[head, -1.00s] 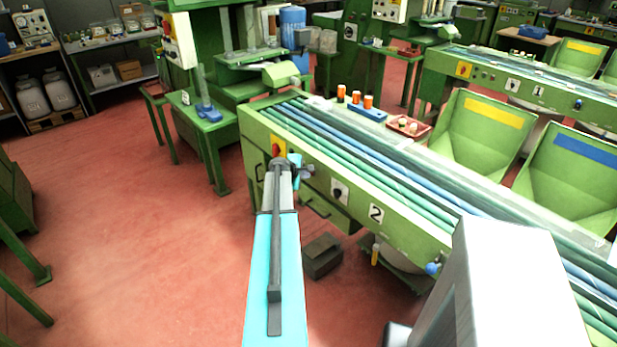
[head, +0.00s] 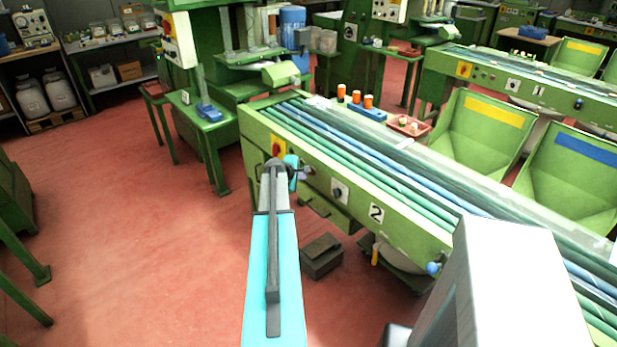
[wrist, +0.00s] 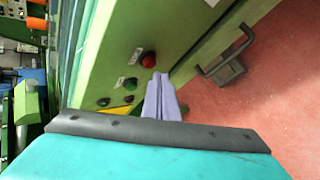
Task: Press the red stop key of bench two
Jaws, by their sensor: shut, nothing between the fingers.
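The red stop key (wrist: 148,59) is a round red button on the green end panel of bench two (head: 376,213), beside a small white label. In the wrist view a green button (wrist: 130,83) and a dark knob (wrist: 103,102) sit in line with it. My gripper (wrist: 160,75) is shut and empty, its pale purple fingers together. Its tips appear just below and right of the red key in the wrist view; a gap or contact cannot be told. In the head view my arm covers that part of the panel.
A dark handle (wrist: 228,55) stands out to the right of the key in the wrist view. A yellow plate with a red part (head: 277,146) is on the bench front. A dark box (head: 321,256) lies on the floor below. Open red floor is at the left.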

